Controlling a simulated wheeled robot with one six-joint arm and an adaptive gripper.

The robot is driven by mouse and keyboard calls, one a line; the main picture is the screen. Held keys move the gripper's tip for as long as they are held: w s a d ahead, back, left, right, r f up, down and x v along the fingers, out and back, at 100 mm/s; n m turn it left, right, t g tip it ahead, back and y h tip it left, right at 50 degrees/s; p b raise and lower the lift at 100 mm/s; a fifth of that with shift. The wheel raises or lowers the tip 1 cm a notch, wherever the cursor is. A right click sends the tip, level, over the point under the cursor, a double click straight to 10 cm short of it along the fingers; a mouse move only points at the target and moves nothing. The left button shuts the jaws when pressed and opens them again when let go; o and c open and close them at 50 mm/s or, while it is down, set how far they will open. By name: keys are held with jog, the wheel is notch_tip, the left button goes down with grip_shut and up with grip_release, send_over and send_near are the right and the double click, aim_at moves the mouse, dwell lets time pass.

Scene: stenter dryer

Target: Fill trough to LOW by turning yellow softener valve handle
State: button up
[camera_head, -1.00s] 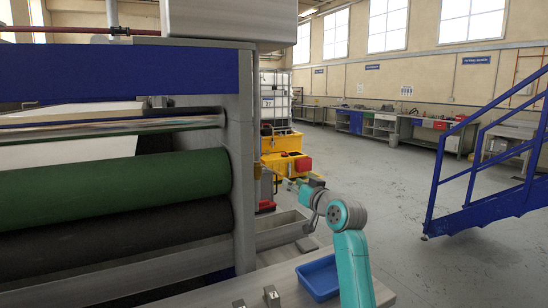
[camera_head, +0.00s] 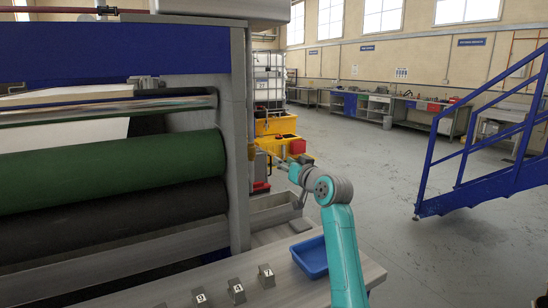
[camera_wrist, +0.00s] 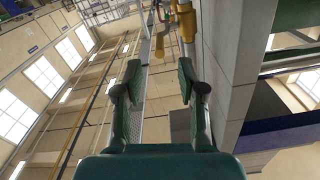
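In the wrist view my gripper (camera_wrist: 160,80) is open, with a clear gap between its two fingers and nothing held. A yellow valve body (camera_wrist: 187,22) on a pipe is ahead of the right finger. A yellow handle (camera_wrist: 160,44) hangs beside it, ahead of the gap and apart from the fingers. In the head view my gripper (camera_head: 279,160) reaches left toward the machine's grey end post; its fingers are small there. The metal trough (camera_head: 277,205) sits below the gripper; its level marks cannot be read.
The machine's grey end post (camera_head: 237,140) stands close left of my gripper. A blue tray (camera_head: 312,257) and several numbered metal blocks (camera_head: 237,291) are on the bench in front. Yellow containers (camera_head: 276,125) stand behind. Blue stairs (camera_head: 470,185) are right, with open floor between.

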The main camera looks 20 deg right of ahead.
aim_at(272, 155)
jog(key=shift+w+a, duration=0.2)
jog(key=shift+w, duration=4.05)
grip_shut()
